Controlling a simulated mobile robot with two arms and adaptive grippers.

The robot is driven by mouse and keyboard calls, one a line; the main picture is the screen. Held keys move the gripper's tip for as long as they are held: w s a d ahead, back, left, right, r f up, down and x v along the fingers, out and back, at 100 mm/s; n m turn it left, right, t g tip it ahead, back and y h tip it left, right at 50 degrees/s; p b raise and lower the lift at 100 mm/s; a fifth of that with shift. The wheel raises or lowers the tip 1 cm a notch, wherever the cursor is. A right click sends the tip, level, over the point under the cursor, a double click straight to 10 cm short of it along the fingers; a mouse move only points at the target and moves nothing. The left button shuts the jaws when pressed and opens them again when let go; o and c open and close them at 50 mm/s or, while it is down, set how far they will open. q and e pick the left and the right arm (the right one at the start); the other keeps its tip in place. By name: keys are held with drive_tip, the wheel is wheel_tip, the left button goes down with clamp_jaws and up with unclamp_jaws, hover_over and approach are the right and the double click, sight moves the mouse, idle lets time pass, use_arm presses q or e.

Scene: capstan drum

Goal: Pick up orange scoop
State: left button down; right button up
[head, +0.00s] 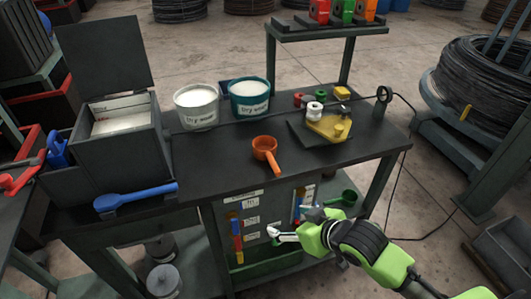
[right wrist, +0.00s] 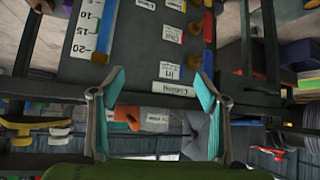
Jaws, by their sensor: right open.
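The orange scoop (head: 265,149) lies on the dark workbench (head: 225,160), near its middle. Its round bowl is toward the back and its handle points to the front right. My right gripper (head: 272,233) is in front of the bench and below its top, apart from the scoop. In the right wrist view its two teal-padded fingers (right wrist: 160,98) are spread apart with nothing between them. My left gripper is not in view.
Two dry wax buckets (head: 197,108) stand behind the scoop. A blue scoop (head: 135,197) lies at the left by an open bin (head: 120,115) of white material. A yellow-topped device (head: 330,124) sits to the right. A labelled panel (head: 262,225) hangs below the front edge.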

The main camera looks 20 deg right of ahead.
drive_tip(key=w+d+r+t+y, duration=0.25)
drive_tip(key=w+d+r, duration=0.25)
drive_tip(key=w+r, duration=0.7)
drive_tip(key=p, duration=0.1)
approach(258, 144)
drive_tip(key=shift+s+a+t, duration=0.1)
drive_tip(key=shift+s+t, duration=0.1)
drive_tip(key=shift+t, duration=0.25)
drive_tip(key=shift+w+a+f, duration=0.15)
drive_tip(key=shift+w, duration=0.1)
drive_tip(key=shift+w+a+f+p, duration=0.15)
drive_tip(key=shift+w+p, duration=0.4)
drive_tip(key=shift+p, duration=0.05)
drive_tip(key=shift+f+p+x, duration=0.2)
drive_tip(key=shift+p+x, duration=0.2)
drive_tip(key=shift+x, duration=1.6)
drive_tip(key=shift+s, duration=0.1)
drive_tip(key=c, duration=1.2)
